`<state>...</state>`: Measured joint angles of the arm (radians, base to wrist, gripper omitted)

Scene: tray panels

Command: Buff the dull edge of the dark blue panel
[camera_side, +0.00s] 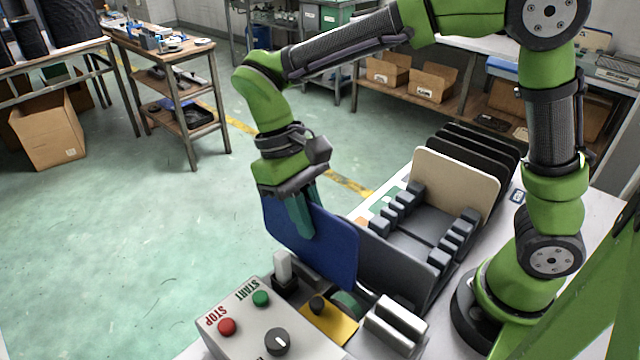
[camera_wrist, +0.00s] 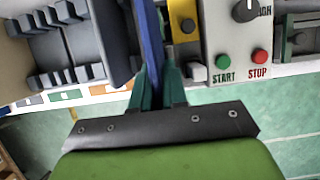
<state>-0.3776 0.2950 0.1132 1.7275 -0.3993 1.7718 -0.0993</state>
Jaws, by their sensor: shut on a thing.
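The dark blue panel (camera_side: 320,248) is held upright and slightly tilted above the front of the bench in the side view. My gripper (camera_side: 302,218) is shut on its upper part. In the wrist view the panel (camera_wrist: 152,40) shows edge-on as a thin blue strip between the two teal fingers of my gripper (camera_wrist: 155,88). The panel's lower right corner is close to a green wheel (camera_side: 346,302) beside a yellow plate (camera_side: 330,322); I cannot tell whether they touch. Which edge is dull cannot be told.
A grey control box (camera_side: 275,318) with a green START button, a red STOP button and a knob stands at the front. A dark slotted rack (camera_side: 412,238) stands behind the panel, with a beige panel (camera_side: 455,180) and several black panels (camera_side: 485,150) at its far end.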

